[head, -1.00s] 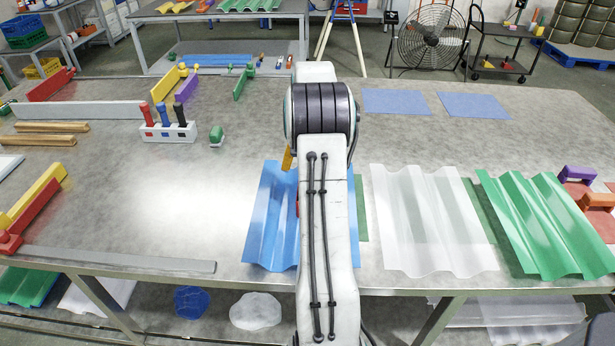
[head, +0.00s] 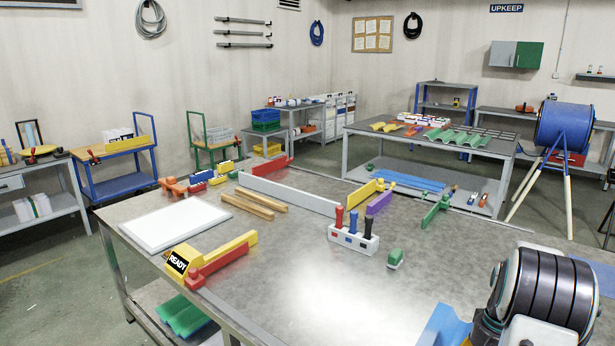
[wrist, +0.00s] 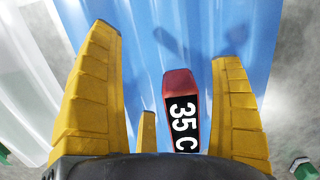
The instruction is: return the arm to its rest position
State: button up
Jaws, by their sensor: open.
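My gripper (wrist: 165,45) shows in the wrist view with its yellow fingers spread wide and apart. Below it is a blue corrugated sheet (wrist: 200,20). A red device (wrist: 178,82) with a black display reading "35 C" shows between the fingers. I cannot tell whether it touches the sheet or a finger. In the head view only a thick banded joint of my arm shows at the lower right. A corner of the blue sheet (head: 445,325) shows beside the arm.
The grey workbench (head: 290,270) has a clear middle. On it are a holder with upright tools (head: 353,238), a small green block (head: 395,258), a white panel (head: 175,225) and a yellow-red piece marked READY (head: 210,258). A clear corrugated sheet (wrist: 25,60) lies left in the wrist view.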

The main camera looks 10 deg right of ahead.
jog(key=s+a+r+n+t, duration=0.1)
jog(key=s+a+r+n, duration=0.2)
jog(key=a, duration=0.6)
jog(key=s+a+r+n+t, duration=0.2)
jog(key=a+r, duration=0.4)
jog(key=a, duration=0.4)
jog(key=s+a+r+n+t+h, duration=0.1)
jog(key=s+a+r+n, duration=0.3)
jog(key=a, duration=0.6)
jog(key=shift+s+a+r, duration=0.25)
jog(key=shift+s, duration=0.8)
jog(key=shift+d, duration=0.15)
